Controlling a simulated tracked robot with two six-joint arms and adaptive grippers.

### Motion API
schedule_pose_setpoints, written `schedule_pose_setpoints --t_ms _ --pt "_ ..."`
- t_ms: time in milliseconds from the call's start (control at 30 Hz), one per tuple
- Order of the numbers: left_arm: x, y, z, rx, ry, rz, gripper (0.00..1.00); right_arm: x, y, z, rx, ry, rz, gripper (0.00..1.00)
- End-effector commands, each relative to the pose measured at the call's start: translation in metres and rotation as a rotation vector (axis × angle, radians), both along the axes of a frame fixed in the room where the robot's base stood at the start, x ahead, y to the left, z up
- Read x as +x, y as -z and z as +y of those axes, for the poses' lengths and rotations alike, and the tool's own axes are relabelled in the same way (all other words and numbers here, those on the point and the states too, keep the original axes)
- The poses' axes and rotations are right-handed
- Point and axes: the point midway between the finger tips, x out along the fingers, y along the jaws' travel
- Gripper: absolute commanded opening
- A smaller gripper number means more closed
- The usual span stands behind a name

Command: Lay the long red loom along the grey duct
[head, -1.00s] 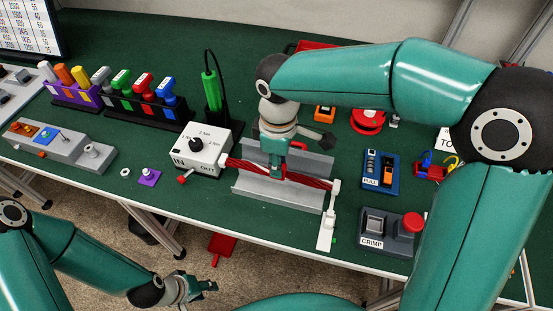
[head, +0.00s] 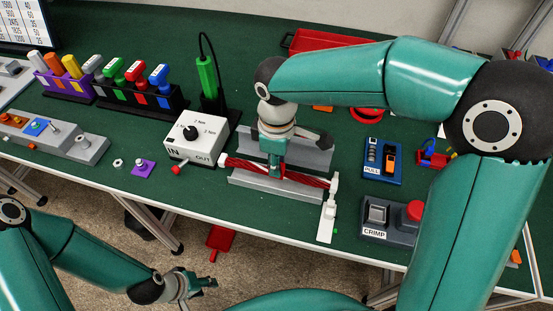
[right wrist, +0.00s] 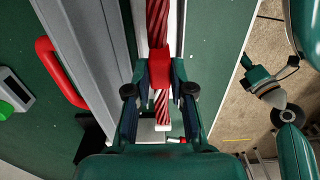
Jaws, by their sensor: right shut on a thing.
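The long red loom (head: 308,180) lies lengthwise between the back and front walls of the grey duct (head: 262,187). Its ends stick out past the duct's left and right ends. My right gripper (head: 275,174) points down and is shut on the loom's middle. In the right wrist view, a plain red section (right wrist: 159,70) of the loom is between the fingers, with twisted red strands on both sides. I cannot tell whether the loom touches the duct floor. My left gripper (head: 201,286) is apart from the loom, below the table's front edge; its fingers are too small to judge.
The white IN/OUT box (head: 196,140) stands close to the loom's left end. A blue PULL unit (head: 382,162) and the grey CRIMP station (head: 388,220) are on the right. Green table is bare in front of the duct.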

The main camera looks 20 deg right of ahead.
Motion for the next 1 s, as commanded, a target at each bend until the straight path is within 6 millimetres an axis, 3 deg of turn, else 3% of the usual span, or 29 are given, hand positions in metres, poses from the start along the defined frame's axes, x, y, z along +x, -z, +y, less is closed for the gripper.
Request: schedule_pose_setpoints --t_ms 433,933,967,1000 --pt "0.000 0.021 0.000 0.000 0.000 0.000 0.40 0.000 0.028 0.001 0.000 -0.002 0.000 0.00" --pt "0.000 0.024 0.000 0.000 0.000 0.000 0.40 0.000 0.032 0.001 0.000 -0.003 0.000 0.00" --pt "0.000 0.024 0.000 0.000 0.000 0.000 0.40 0.000 0.032 0.002 0.000 -0.004 0.000 0.25" --pt "0.000 0.024 0.000 0.000 0.000 0.000 0.40 0.000 0.032 0.002 0.000 -0.004 0.000 0.32"
